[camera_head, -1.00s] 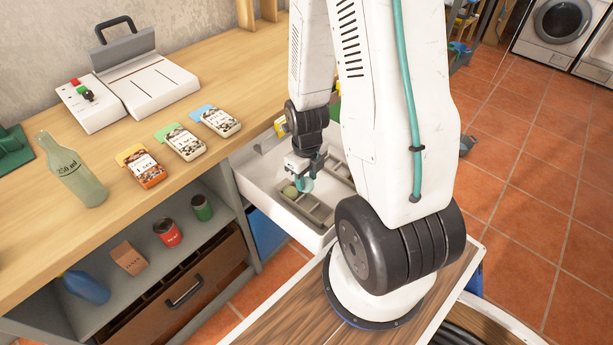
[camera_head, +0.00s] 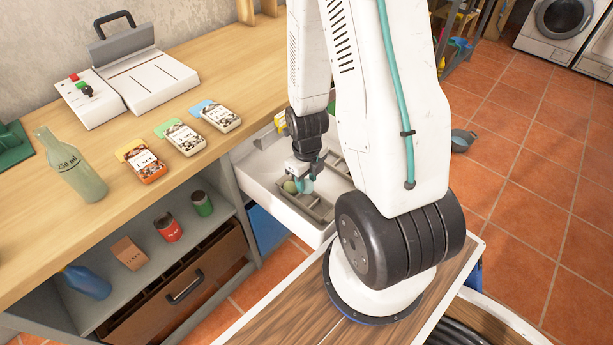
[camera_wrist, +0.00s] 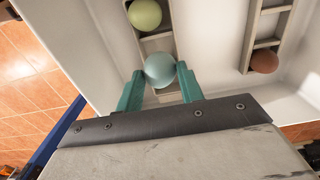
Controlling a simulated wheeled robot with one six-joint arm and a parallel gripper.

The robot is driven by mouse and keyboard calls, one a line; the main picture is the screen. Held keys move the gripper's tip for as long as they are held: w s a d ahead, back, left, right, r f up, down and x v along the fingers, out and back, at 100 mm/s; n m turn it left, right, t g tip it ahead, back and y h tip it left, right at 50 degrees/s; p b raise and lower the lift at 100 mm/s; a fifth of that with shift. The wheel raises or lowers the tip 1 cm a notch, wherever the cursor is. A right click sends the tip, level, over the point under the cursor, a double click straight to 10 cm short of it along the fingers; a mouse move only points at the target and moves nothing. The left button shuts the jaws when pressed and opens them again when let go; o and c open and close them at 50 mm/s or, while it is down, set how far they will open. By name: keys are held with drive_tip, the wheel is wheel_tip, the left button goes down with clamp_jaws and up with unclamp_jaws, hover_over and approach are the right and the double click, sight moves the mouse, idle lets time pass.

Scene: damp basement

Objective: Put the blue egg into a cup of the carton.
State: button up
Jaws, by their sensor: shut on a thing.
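The blue egg (camera_wrist: 160,70) is between the two teal fingers of my gripper (camera_wrist: 160,88), which is shut on it. The grey carton (camera_wrist: 160,45) is beneath, with the egg over its near end in the wrist view. I cannot tell whether the egg touches a cup. A green egg (camera_wrist: 145,14) sits in the carton just beyond. In the head view, my gripper (camera_head: 303,182) is low over the carton (camera_head: 321,211), inside the white drawer (camera_head: 262,184), with the blue egg (camera_head: 307,187) right of the green egg (camera_head: 290,186).
A divided grey holder (camera_wrist: 252,25) with a brown egg (camera_wrist: 264,61) lies to the right in the wrist view. The drawer's walls surround the carton. The workbench (camera_head: 225,150) beside it carries a glass bottle (camera_head: 72,168) and several seed packets.

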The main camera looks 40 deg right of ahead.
sight(306, 179)
drive_tip(key=shift+f, duration=1.4)
drive_tip(key=shift+f, duration=0.1)
drive_tip(key=o, duration=1)
drive_tip(key=shift+o, duration=0.2)
drive_tip(key=shift+r, duration=4)
